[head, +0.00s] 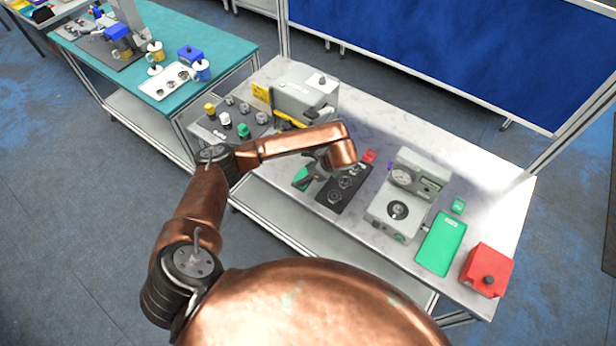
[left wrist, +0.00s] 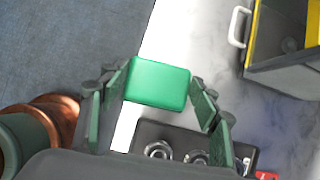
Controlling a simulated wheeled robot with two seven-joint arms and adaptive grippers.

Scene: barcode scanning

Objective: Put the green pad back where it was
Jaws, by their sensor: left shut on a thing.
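The green pad (left wrist: 158,83) is a small rounded block between the fingers of my left gripper (left wrist: 155,97) in the left wrist view. My left gripper is shut on it, over the pale bench near its front edge. In the head view my left gripper (head: 309,172) is beside the left end of a dark tray (head: 328,199), and a green patch shows there, partly covered by the gripper. Whether the pad touches the bench is unclear. My right gripper is out of view.
The dark tray holds several round metal parts. A grey gauge machine (head: 405,185), a larger green slab (head: 441,244), a small green block (head: 458,205) and a red box (head: 487,270) stand to the right. A grey-yellow machine (head: 302,95) stands behind left.

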